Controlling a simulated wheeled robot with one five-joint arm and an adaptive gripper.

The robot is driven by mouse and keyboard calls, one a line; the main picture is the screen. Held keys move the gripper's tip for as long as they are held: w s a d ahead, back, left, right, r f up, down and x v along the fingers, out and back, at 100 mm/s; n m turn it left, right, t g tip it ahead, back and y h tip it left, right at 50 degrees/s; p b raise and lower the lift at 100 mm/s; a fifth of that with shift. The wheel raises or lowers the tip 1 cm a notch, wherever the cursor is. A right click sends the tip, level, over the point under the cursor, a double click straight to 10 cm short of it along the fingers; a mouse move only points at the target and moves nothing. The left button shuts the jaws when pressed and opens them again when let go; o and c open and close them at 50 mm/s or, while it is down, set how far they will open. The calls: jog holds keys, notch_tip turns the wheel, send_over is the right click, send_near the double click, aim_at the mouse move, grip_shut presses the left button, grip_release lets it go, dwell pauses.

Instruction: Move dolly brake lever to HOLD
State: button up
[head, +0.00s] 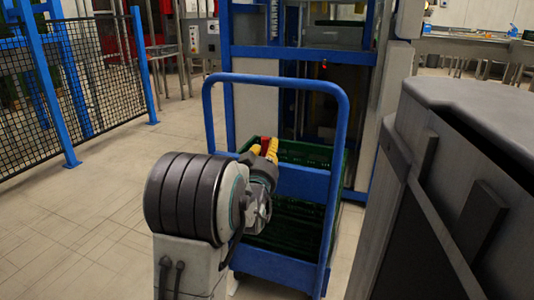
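A blue dolly (307,183) with a tall hooped handle stands in front of me in the head view. Green crates (307,152) show within and behind its frame. My arm covers the dolly's left middle part. The dark far end of my arm, where my gripper (262,166) is, lies close to the dolly's blue crossbar. Its fingers cannot be made out clearly. Small yellow and red parts (266,147) show just above it; I cannot tell what they belong to. I cannot make out a brake lever or a HOLD mark.
A grey, dark-sided cabinet (470,100) fills the right side, close to the dolly. A blue-framed machine (300,50) stands behind the dolly. A black mesh fence (105,75) with blue posts runs along the left. The tiled floor (100,195) on the left is clear.

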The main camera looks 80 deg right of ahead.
jog(key=shift+o, duration=0.9)
jog(key=shift+f, duration=0.1)
jog(key=shift+a+f, duration=0.1)
jog(key=a, duration=0.7)
jog(key=shift+w+a+f, duration=0.15)
jog(key=shift+f, duration=0.2)
